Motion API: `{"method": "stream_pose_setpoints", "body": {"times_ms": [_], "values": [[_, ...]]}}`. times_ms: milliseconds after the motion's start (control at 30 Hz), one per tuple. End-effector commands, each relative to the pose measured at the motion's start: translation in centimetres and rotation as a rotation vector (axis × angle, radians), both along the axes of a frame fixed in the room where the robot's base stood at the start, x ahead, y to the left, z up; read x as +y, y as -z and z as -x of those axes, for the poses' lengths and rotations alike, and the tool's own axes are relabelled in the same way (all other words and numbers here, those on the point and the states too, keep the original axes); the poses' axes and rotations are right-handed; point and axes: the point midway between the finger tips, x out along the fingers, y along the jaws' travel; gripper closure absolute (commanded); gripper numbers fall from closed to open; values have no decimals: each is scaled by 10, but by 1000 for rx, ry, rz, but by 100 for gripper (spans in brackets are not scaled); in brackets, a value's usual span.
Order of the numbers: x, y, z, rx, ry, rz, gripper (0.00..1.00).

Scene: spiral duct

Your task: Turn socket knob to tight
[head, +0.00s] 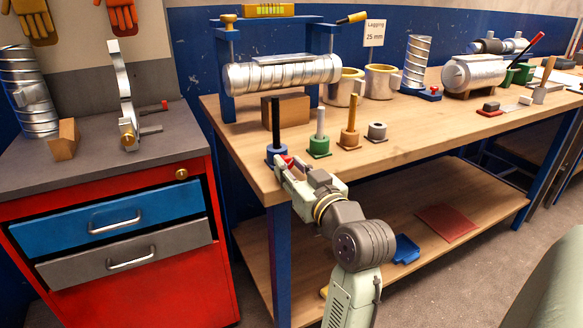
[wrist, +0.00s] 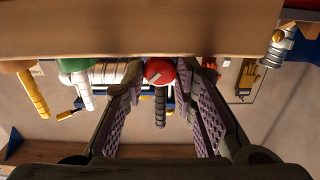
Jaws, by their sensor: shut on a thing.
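The socket knob is a round red knob (wrist: 159,71) with a pale diagonal mark, seen between my fingers in the wrist view. In the head view a bit of red (head: 287,161) shows at my fingertips, mostly hidden by them. Behind it a blue socket (head: 277,151) holds an upright black post (head: 276,120) near the bench's front left corner. My gripper (head: 291,166) reaches over the bench edge and is shut on the red knob; its fingers (wrist: 165,76) lie on both sides of it. No tight marking can be read.
A green socket (head: 319,147) with a pale post and a brass-coloured post (head: 349,128) stand to the right, near a short grey cylinder (head: 377,131). Behind are a spiral duct (head: 283,74) on a blue frame and a wooden block (head: 286,110). A red drawer cabinet (head: 140,275) stands left.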

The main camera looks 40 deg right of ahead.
Motion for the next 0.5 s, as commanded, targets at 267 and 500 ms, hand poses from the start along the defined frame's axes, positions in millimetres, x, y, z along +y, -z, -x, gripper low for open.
{"method": "stream_pose_setpoints", "body": {"times_ms": [267, 500], "values": [[0, -1, 0, -12, -1, -53, 100], [0, -3, -1, -47, -2, -198, 100]]}}
